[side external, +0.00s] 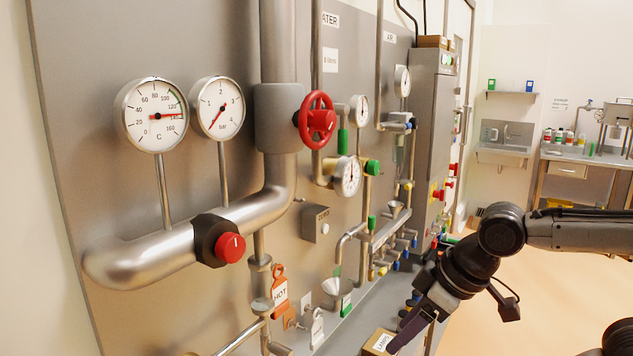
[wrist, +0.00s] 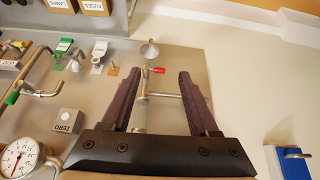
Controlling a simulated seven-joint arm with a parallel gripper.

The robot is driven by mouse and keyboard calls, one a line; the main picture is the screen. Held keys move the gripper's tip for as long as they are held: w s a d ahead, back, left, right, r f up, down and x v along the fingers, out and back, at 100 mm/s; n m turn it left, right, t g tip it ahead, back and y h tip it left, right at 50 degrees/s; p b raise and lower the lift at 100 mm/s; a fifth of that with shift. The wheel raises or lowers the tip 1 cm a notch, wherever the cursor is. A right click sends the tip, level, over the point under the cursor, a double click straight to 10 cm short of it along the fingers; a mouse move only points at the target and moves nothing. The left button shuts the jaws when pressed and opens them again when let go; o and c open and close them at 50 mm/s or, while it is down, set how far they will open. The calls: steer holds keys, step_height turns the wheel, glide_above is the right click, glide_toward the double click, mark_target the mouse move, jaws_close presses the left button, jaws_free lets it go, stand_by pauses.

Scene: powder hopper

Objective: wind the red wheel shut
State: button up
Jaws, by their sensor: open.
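The red wheel (side external: 317,120) is a spoked handwheel on a grey valve block (side external: 279,117) at the upper middle of the panel in the side external view. Its stem meets the block on the large steel pipe. My gripper (side external: 397,343) is low at the right, well below the wheel and apart from it. In the wrist view my gripper (wrist: 158,75) is open, its two purple fingers spread with nothing held between them. The red wheel does not show in the wrist view.
Two round gauges (side external: 153,115) stand left of the wheel. A red knob (side external: 232,248) sits on the lower pipe. Small pipes, valves and a gauge (side external: 347,176) crowd the panel right of the wheel. A labelled box (side external: 379,342) lies by my gripper. The floor at right is open.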

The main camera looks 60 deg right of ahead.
steer(key=w+r+n+t, duration=0.4)
steer(key=w+r+n, duration=0.15)
steer(key=r, duration=0.75)
steer(key=n+t+h, duration=0.1)
steer(key=n+t, duration=0.1)
steer(key=t, duration=0.1)
glide_toward(332, 120)
steer(key=s+a+f, duration=0.4)
steer(key=a+f, duration=0.4)
steer(key=d+r+m+t+h, duration=0.2)
steer(key=d+r+h, duration=0.1)
steer(key=d+r, duration=0.3)
steer(key=x, duration=0.8)
steer(key=a+x, duration=0.1)
steer(key=x, duration=0.3)
steer(key=shift+w+d+r, duration=0.15)
steer(key=shift+w+r, duration=0.2)
steer(key=shift+w, duration=0.25)
jaws_close()
